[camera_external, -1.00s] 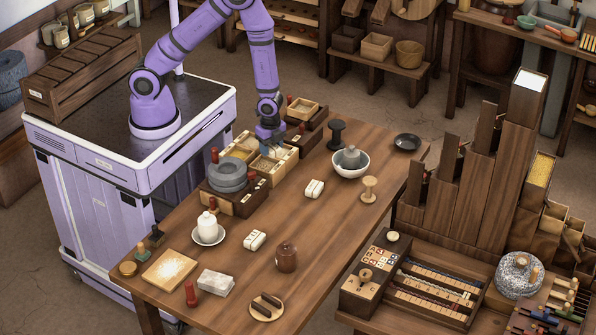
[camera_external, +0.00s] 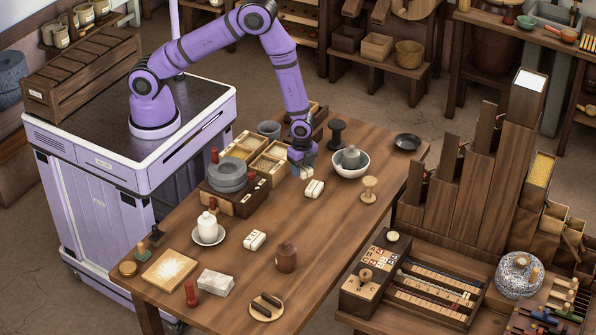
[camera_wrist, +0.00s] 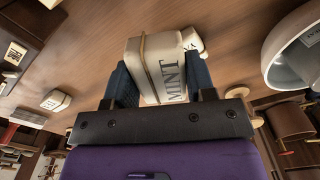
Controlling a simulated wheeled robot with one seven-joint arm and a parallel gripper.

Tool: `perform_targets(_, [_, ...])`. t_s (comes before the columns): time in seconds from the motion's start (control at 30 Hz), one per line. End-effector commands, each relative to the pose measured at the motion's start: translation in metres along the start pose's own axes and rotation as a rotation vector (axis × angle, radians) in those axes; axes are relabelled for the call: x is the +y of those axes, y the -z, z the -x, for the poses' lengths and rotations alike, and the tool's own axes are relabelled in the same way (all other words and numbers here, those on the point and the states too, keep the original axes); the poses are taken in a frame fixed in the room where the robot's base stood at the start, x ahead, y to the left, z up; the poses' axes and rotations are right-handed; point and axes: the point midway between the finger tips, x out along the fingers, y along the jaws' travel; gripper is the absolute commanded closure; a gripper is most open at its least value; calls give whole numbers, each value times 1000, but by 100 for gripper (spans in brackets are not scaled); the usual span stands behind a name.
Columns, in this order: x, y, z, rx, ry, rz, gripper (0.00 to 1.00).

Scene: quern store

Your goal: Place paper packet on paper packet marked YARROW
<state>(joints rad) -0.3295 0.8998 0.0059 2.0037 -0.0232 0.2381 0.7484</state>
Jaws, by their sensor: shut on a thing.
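My gripper (camera_external: 303,162) is shut on a cream paper packet (camera_external: 306,173) and holds it above the table, left of the bowl. In the wrist view this packet (camera_wrist: 152,72) reads MINT, has a tan band and sits between the dark blue fingers of my gripper (camera_wrist: 160,82). A second cream packet (camera_external: 314,189) lies on the table just in front of the held one; in the wrist view it (camera_wrist: 192,40) is partly hidden behind it. A third packet (camera_external: 254,240) lies nearer the table's front. I cannot read the labels on the two table packets.
A white bowl (camera_external: 362,170) with a grey object in it stands close to the right of my gripper. A dark spool (camera_external: 336,133) stands behind, a wooden spool (camera_external: 369,190) to the right. Compartment boxes (camera_external: 270,160) lie left. The middle of the table is mostly clear.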

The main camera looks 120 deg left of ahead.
Motion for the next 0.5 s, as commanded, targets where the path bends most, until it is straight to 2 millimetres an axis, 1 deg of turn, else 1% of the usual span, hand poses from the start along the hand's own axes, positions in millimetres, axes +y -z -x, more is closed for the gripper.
perform_targets(0.03, [-6,9,-2,1,2,0,72])
perform_targets(0.1, [-11,19,-2,1,1,0,72])
perform_targets(0.2, [-17,28,-3,0,1,-1,72])
perform_targets(0.43, [-24,40,-5,-1,0,-1,72])
perform_targets(0.5, [-23,39,-15,-3,-2,0,72])
